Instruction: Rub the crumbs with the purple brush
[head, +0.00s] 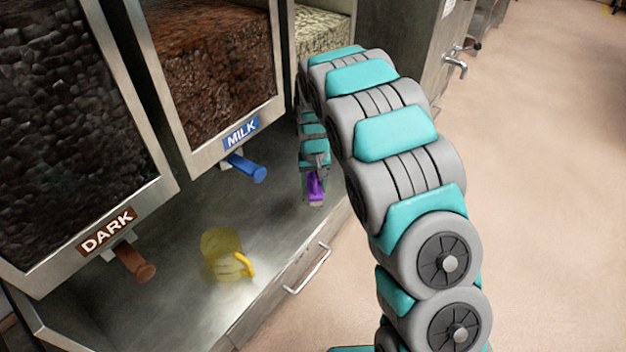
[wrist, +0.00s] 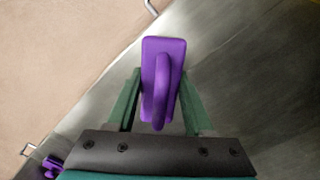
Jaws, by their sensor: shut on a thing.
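The purple brush (head: 315,188) is held low over the steel counter (head: 285,225), below and right of the MILK dispenser. In the wrist view the brush (wrist: 172,55) shows its purple back and raised handle, which sits between the green fingers. My gripper (wrist: 160,100) is shut on that handle; in the head view my gripper (head: 315,165) points down at the counter. The bristles are mostly hidden, and I cannot tell if they touch the surface. I cannot make out any crumbs in either view.
A yellow see-through jug (head: 222,255) stands on the counter, left of the brush. DARK (head: 133,262) and blue MILK (head: 247,167) dispenser levers jut over the counter. A metal handle (head: 308,270) runs along the counter's front. Bare floor (head: 560,200) lies right.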

